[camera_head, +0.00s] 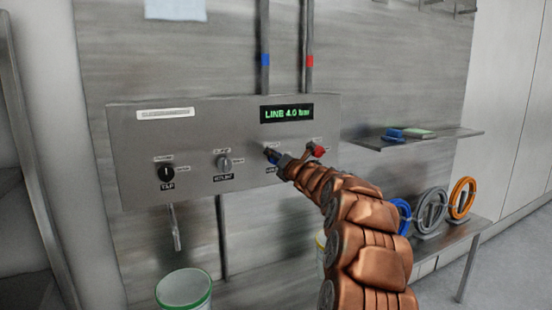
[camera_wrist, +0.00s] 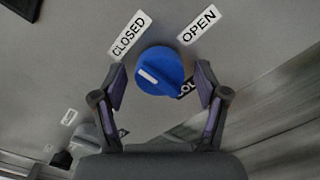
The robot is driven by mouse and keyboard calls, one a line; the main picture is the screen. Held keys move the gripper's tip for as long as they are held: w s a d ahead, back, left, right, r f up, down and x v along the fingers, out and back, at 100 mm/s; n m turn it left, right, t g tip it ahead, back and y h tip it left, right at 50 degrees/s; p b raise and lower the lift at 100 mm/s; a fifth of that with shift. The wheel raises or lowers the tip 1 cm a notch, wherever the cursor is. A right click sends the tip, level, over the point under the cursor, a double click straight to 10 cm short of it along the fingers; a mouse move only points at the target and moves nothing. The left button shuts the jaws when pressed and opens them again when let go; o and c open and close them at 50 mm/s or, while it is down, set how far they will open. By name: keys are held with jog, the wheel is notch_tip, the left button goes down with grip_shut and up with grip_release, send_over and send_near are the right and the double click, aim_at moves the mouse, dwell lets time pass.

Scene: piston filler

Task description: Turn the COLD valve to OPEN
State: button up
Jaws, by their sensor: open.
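The COLD valve is a round blue knob (camera_wrist: 165,66) with a white pointer mark in the wrist view. The mark lies on the knob's left side and points up-left, on the side of the CLOSED label (camera_wrist: 130,35). The OPEN label (camera_wrist: 199,26) is at upper right. In the head view my gripper (camera_head: 279,159) is at the panel and largely covers the blue knob.
A red knob (camera_head: 317,151) is close to the right of my gripper. A black knob (camera_head: 166,174) and a grey knob (camera_head: 224,162) are farther left. A green-rimmed bucket (camera_head: 184,290) stands below. A shelf (camera_head: 440,140) and coiled hoses are at right.

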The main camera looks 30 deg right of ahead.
jog(key=shift+w, duration=0.1)
jog(key=c, duration=1.2)
